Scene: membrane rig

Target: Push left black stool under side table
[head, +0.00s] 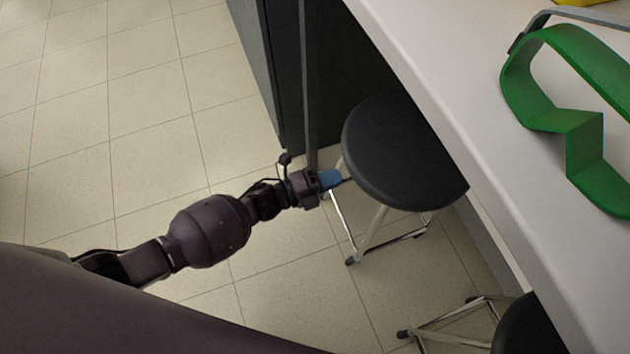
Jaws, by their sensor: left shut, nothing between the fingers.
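The left black stool (395,152) has a round black seat and pale metal legs with dark feet. It stands upright on the tiled floor, and the right part of its seat is hidden beneath the white side table (455,100). My left gripper (338,180), with blue fingertips, is shut and empty at the left edge of the stool, by its seat rim and upper legs. I cannot tell if it touches the stool. My right gripper is not in view.
A second black stool (525,330) shows partly at the bottom right, with its legs spread on the floor. A dark cabinet panel (285,75) stands beside the table. A green frame-like object (568,125) lies on the tabletop. The floor at left is clear.

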